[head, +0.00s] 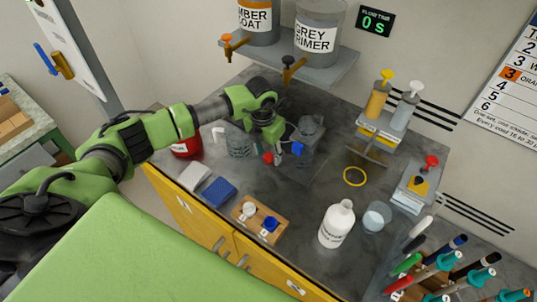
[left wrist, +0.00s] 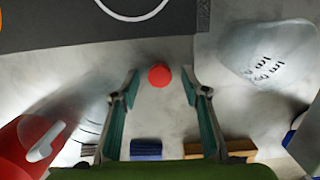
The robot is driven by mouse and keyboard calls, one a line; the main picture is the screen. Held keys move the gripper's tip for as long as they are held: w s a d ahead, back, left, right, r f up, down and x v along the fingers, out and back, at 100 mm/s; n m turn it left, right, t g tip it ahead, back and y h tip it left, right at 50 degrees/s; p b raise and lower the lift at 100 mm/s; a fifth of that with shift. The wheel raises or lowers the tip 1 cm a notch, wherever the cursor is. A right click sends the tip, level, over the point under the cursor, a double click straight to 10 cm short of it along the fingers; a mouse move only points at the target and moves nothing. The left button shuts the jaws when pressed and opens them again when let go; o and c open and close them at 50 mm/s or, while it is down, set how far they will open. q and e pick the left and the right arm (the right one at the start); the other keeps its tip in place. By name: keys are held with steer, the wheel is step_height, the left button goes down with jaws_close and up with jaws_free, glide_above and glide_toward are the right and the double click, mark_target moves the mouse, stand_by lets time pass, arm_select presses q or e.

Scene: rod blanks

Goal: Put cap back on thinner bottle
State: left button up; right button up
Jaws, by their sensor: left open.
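The white thinner bottle (head: 337,226) stands upright on the grey bench, right of centre in the head view, with no coloured cap on its white neck. A small round red cap (head: 268,157) lies on the bench below my left gripper (head: 272,147). In the left wrist view the red cap (left wrist: 160,76) shows between the spread fingertips of my left gripper (left wrist: 160,84), with clear space on both sides. The left gripper is open and holds nothing. My right gripper is not in view.
A red can (head: 186,146) stands left of the gripper; clear beakers (head: 239,146) are close by. A blue block (head: 218,191) and a wooden tray (head: 259,222) lie at the front edge. A yellow ring (head: 354,176) and clear cup (head: 376,216) are near the bottle.

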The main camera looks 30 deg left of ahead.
arm_select(q)
steer(key=shift+c, duration=0.4)
steer(key=c, duration=0.7)
steer(key=shift+r, duration=0.1)
steer(key=shift+w+r+b, duration=0.1)
steer(key=shift+r+b, duration=0.2)
step_height(320, 180, up, 2)
steer(key=shift+r+b, duration=0.1)
steer(key=shift+b, duration=0.6)
steer(key=s+d+r+b, duration=0.1)
steer(key=s+d+r, duration=0.2)
steer(key=s+d+r+b, duration=0.1)
steer(key=s+d+r, duration=0.2)
steer(key=s, duration=0.1)
steer(key=s+d+r+b, duration=0.1)
steer(key=s+d+r, duration=0.2)
steer(key=r, duration=0.1)
steer(key=shift+s+d, duration=0.15)
steer(key=shift+s, duration=0.15)
